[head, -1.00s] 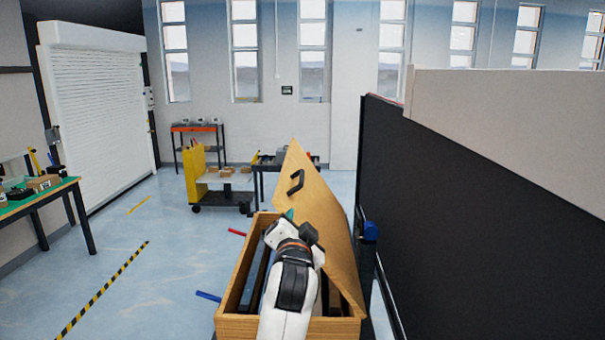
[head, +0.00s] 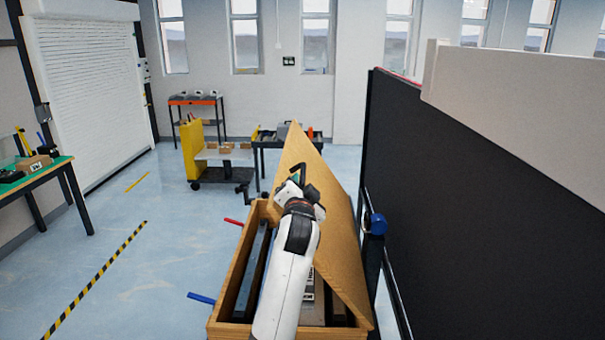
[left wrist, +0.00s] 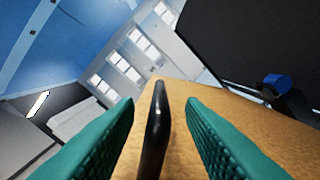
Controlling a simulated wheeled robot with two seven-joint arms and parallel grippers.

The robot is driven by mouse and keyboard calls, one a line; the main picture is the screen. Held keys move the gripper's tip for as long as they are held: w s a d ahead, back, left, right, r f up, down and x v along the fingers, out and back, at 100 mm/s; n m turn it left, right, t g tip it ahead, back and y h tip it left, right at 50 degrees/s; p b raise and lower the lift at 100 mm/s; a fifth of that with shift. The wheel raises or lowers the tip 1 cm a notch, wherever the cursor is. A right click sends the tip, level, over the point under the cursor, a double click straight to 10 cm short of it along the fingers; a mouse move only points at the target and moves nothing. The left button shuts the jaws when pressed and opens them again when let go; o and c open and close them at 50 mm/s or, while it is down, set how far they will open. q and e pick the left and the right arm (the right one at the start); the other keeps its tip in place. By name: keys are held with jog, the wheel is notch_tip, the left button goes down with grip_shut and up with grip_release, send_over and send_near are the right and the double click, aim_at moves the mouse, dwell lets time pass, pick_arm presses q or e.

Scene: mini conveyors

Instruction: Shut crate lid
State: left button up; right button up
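The wooden crate (head: 237,284) stands in front of me, its lid (head: 334,232) hinged on the right and standing tilted open. A black handle is on the lid's face; in the left wrist view the handle (left wrist: 156,125) stands between my two green finger pads. My left gripper (head: 297,178) is at the lid's handle, its fingers open with a gap on each side of the handle. In the left wrist view the lid (left wrist: 230,125) fills the lower right. My arm hides part of the crate's inside, where dark bars show. My right gripper is not in view.
A black partition (head: 470,200) stands close on the right, with a blue knob (head: 377,224) near the lid. A yellow cart (head: 193,150) and a dark table (head: 268,143) stand beyond the crate. The floor on the left is mostly clear, with a striped line (head: 95,282).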

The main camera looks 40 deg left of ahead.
pick_arm(q)
jog(key=p+x, duration=0.1)
jog(key=x, duration=0.2)
jog(key=shift+w+a+r, duration=0.1)
jog(key=shift+w+a, duration=0.05)
jog(key=shift+w, duration=0.15)
jog(key=shift+w+a, duration=0.1)
jog(key=shift+a, duration=0.15)
grip_shut()
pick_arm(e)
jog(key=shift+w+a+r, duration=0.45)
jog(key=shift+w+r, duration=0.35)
